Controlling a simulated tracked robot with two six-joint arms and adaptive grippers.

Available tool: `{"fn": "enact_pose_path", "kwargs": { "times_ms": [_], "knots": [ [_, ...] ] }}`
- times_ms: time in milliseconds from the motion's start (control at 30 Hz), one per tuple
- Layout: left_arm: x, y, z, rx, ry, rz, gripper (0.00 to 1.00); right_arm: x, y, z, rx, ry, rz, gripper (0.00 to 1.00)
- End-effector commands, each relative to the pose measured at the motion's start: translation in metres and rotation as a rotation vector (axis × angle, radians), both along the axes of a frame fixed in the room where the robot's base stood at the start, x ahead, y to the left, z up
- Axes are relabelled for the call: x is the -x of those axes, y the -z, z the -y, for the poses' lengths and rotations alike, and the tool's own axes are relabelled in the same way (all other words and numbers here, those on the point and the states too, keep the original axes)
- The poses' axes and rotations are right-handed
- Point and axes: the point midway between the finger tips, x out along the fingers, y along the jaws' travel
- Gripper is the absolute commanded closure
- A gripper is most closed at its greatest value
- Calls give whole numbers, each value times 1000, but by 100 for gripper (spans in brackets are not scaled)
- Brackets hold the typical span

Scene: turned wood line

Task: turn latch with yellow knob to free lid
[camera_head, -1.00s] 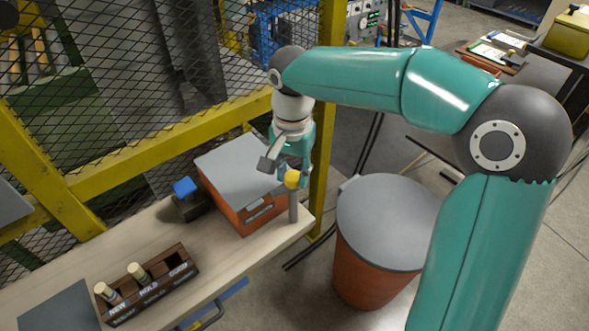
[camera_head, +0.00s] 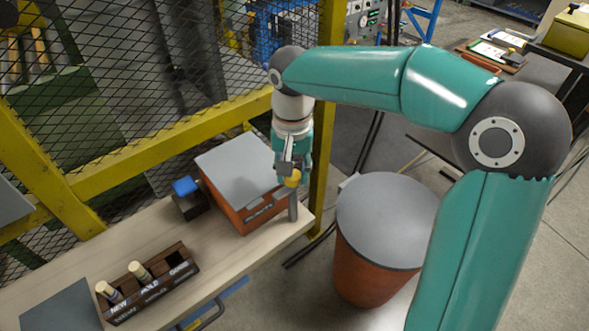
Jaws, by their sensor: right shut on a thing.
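An orange box with a grey lid (camera_head: 236,165) stands at the back right of the wooden table. The lid lies flat on it. A yellow knob (camera_head: 292,179) sits at the box's right front corner, above a grey upright post (camera_head: 293,208). My right gripper (camera_head: 290,174) comes down from above and is shut on the yellow knob; its fingers hide part of the knob. The latch itself is too small and too covered to make out its angle. My left gripper is not in view.
A dark block with a blue top (camera_head: 187,194) stands left of the box. A wooden rack (camera_head: 150,285) with two pegs sits at the table's front. A lidded orange bin (camera_head: 375,270) stands on the floor to the right. Yellow-framed mesh (camera_head: 150,155) runs behind the table.

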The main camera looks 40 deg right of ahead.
Motion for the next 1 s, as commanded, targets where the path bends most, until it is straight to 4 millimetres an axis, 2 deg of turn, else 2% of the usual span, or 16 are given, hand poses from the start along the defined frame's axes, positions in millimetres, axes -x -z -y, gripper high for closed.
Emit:
{"fn": "enact_pose_path", "kwargs": {
  "times_ms": [33,67,200,500,667,767,1000],
  "knots": [
    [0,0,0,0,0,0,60,-2,-2,0,1,-1,11,98],
    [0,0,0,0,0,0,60,-2,-2,0,1,-1,11,62],
    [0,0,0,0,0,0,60,-2,-2,0,1,0,9,39],
    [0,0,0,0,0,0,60,-1,-1,0,0,0,4,38],
    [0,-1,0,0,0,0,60,-1,-10,0,0,1,5,38],
    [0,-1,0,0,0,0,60,-2,-24,0,-1,1,7,38],
    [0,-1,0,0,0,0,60,-2,-72,0,0,-1,9,38]
  ]
}}
